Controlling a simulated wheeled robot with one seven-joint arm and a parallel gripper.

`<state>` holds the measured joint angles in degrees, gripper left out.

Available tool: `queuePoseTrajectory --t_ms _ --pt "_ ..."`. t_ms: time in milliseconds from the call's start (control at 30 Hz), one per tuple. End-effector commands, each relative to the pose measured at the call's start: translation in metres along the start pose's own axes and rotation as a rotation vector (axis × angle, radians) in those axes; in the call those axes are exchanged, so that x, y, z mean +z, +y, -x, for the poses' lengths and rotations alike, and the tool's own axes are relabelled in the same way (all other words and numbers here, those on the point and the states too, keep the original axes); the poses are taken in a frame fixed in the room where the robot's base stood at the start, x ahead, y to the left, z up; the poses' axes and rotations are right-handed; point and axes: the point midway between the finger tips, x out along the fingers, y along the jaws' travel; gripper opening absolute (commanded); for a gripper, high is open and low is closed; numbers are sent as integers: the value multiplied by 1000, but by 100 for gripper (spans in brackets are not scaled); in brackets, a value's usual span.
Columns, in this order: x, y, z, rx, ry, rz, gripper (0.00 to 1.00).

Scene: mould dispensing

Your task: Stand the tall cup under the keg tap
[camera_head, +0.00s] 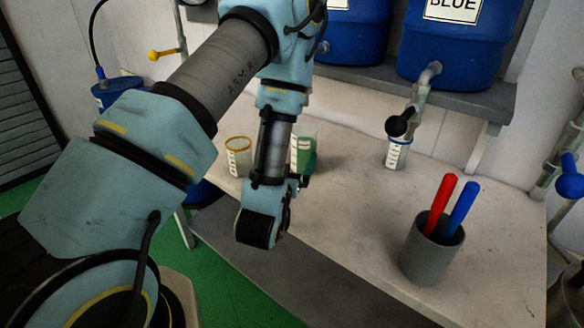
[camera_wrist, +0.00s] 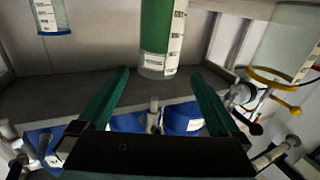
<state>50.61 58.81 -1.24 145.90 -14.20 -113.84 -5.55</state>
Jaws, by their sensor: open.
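A tall clear cup (camera_head: 301,138) with green in it and a printed scale stands on the bench, partly hidden by my arm. It shows upside down in the wrist view (camera_wrist: 160,38). My gripper (camera_wrist: 159,73) is open, its green fingers spread to either side of this cup in that view; I cannot tell how deep the cup lies between them. A keg tap (camera_head: 423,85) with a black knob hangs from the blue keg (camera_head: 455,50) at upper right. A blue-rimmed cup (camera_head: 396,158) stands beneath this tap. A yellow-rimmed cup (camera_head: 238,160) stands left of the tall cup.
A grey holder (camera_head: 428,258) with a red and a blue stick stands at the bench's front right. Another blue keg (camera_head: 357,35) sits on the shelf. A yellow-knobbed tap (camera_head: 165,53) is at left and a blue-knobbed one (camera_head: 570,178) at right. The bench middle (camera_head: 350,200) is clear.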

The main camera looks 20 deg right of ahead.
Motion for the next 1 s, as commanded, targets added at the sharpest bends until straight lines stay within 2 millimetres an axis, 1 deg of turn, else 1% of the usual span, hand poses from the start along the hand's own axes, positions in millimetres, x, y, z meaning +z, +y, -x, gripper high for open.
queuePoseTrajectory --t_ms 33,200,433,700,1000 --pt "0 4 2 8 -7 -4 100" --pt "4 3 10 5 -19 -3 100" --pt "1 2 17 3 -9 -4 100" --pt "-4 1 19 3 6 -2 100" --pt "-4 1 19 3 8 -2 100"
